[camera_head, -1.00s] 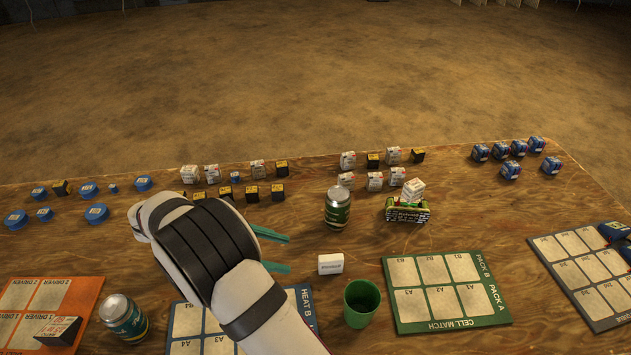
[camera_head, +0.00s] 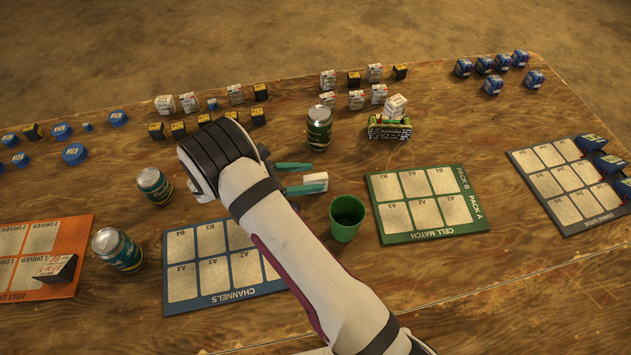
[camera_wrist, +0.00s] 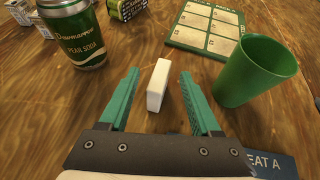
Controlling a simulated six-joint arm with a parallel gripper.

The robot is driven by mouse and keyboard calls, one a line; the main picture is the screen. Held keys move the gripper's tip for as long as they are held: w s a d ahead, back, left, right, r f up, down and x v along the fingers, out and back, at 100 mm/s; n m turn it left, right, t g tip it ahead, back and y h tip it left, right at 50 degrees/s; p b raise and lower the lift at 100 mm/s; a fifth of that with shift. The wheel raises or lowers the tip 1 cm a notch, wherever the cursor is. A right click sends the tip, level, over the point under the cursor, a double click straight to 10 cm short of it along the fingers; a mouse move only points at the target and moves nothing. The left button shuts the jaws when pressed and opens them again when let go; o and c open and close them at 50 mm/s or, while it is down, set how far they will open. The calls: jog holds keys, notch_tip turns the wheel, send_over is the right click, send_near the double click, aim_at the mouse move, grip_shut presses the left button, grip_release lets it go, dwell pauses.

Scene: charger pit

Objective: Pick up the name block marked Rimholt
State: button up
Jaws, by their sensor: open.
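A white block (camera_head: 315,180) lies on the wooden table, left of the green cup. It may be the Rimholt name block, but I cannot read any marking on it now. My gripper (camera_head: 318,177) is open, with its two teal fingers on either side of the block in the head view. In the wrist view, the white block (camera_wrist: 158,86) stands between and slightly ahead of the open fingers (camera_wrist: 159,73), with a gap on both sides. Nothing is held.
A green cup (camera_head: 346,219) stands close on the right; a soda can (camera_head: 319,128) stands behind the block. Two more cans (camera_head: 155,186) (camera_head: 118,248) stand left of my arm. The blue channels board (camera_head: 210,262) lies beneath my arm, the green cell match board (camera_head: 425,203) right.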

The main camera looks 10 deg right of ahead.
grip_shut()
dwell(0.3)
